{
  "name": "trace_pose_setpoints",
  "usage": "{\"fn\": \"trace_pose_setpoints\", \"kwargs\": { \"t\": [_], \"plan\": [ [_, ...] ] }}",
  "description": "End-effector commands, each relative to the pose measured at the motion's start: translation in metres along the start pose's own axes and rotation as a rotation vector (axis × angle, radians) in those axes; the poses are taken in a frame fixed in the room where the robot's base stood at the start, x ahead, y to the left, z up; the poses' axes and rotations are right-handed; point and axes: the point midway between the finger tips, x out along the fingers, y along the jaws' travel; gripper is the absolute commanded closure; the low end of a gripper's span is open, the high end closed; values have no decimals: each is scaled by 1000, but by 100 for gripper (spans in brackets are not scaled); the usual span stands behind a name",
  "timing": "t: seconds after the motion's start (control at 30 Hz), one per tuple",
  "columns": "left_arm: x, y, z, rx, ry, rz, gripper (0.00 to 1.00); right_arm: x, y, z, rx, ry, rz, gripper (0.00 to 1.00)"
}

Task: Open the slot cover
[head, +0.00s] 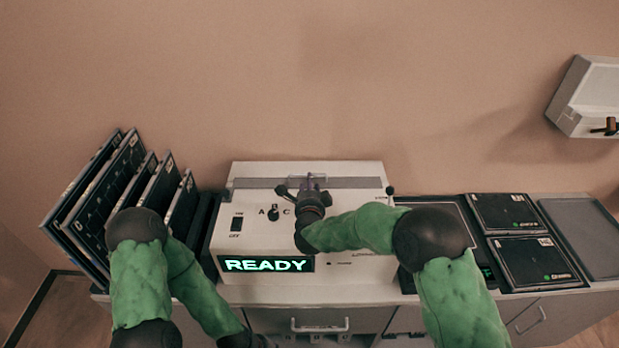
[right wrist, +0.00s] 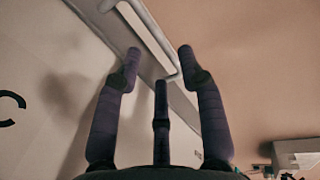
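The slot cover is a grey strip (head: 350,183) along the upper part of a white machine (head: 340,215), and it looks closed. A thin pale handle (head: 322,177) stands at its middle. In the right wrist view the handle is a long white bar (right wrist: 147,32) on the grey cover. My right gripper (head: 308,184) is over the cover at the handle. Its three dark fingers (right wrist: 158,75) are spread, with the handle just beyond their tips; I cannot tell whether they touch it.
The machine's front has a lit READY display (head: 268,264) and a knob (head: 273,214). Dark panels (head: 115,190) stand in a rack at the left. Flat dark panels (head: 505,212) lie at the right. A white wall box (head: 590,95) hangs at the far right.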

Motion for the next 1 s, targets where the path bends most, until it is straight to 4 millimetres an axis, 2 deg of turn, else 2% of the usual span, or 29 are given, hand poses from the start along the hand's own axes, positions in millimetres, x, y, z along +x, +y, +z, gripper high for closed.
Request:
{"fn": "trace_pose_setpoints", "kwargs": {
  "t": [0.1, 0.33, 0.5, 0.77, 0.8, 0.93, 1.0],
  "plan": [
    [5, -2, 0, 0, 0, 0, 60, 23, 2, -1, 1, 2, -1, 60],
    [9, -3, 0, 0, 0, 0, 60, 52, 1, 0, 0, 0, 0, 60],
    [10, -3, 0, 0, 0, 0, 60, 61, 0, 0, 0, 0, -1, 60],
    [10, -3, 0, 0, 0, 0, 60, 62, 0, 0, 0, 0, -1, 60],
    [10, -3, 0, 0, 0, 0, 60, 62, 0, 0, 0, 0, -1, 63],
    [10, -3, 0, 0, 0, 0, 60, 62, 0, 0, 0, 0, -1, 100],
    [10, -3, 0, 0, 0, 0, 60, 62, 0, 0, 0, 0, -1, 100]
  ]
}}
